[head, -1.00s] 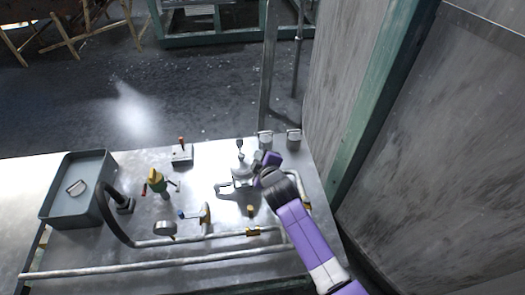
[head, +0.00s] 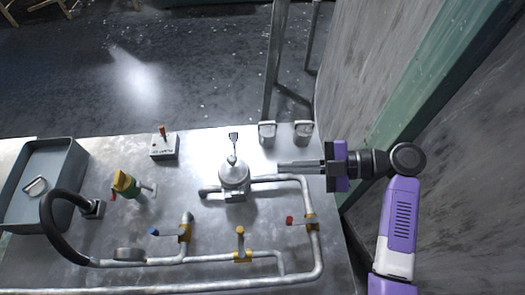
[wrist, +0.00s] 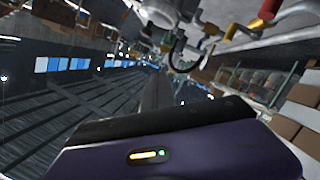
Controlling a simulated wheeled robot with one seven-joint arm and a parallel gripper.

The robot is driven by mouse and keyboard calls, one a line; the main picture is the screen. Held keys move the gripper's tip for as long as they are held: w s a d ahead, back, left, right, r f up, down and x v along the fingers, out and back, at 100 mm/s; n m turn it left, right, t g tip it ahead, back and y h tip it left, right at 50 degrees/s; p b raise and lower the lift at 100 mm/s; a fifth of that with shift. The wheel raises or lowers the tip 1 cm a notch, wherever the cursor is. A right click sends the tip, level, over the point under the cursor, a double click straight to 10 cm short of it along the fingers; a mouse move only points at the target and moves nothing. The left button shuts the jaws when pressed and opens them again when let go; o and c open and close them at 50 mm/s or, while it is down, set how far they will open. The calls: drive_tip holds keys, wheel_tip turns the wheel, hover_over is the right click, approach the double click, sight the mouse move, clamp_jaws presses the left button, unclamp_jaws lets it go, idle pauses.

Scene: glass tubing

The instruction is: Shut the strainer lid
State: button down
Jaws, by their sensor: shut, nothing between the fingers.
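The strainer (head: 234,178) is a silver, rounded metal body set in the pipework in the middle of the bench. Its pale domed top faces the head camera, and a small dark-ended stem (head: 233,139) stands up at its far side. I cannot tell from here whether the lid is fully seated. My gripper (head: 280,167) is to the right of the strainer, fingers pointing left toward it. It is shut and empty, with a gap between its tips and the strainer.
Pipes with a red-handled valve (head: 290,220), a yellow-handled valve (head: 240,232) and a blue-handled valve (head: 154,231) lie nearer. A switch box (head: 164,150), green-yellow fitting (head: 125,184) and grey tray (head: 70,165) are left. Two pale fixtures (head: 267,130) stand at the far edge. A wall is right.

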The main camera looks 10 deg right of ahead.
drive_tip(key=w+f+p+x, duration=0.1)
drive_tip(key=p+x, duration=0.1)
drive_tip(key=x, duration=0.8)
drive_tip(key=shift+w+d+f+n+y, duration=0.2)
drive_tip(key=shift+w+f+n+y, duration=0.15)
drive_tip(key=shift+f+n, duration=0.1)
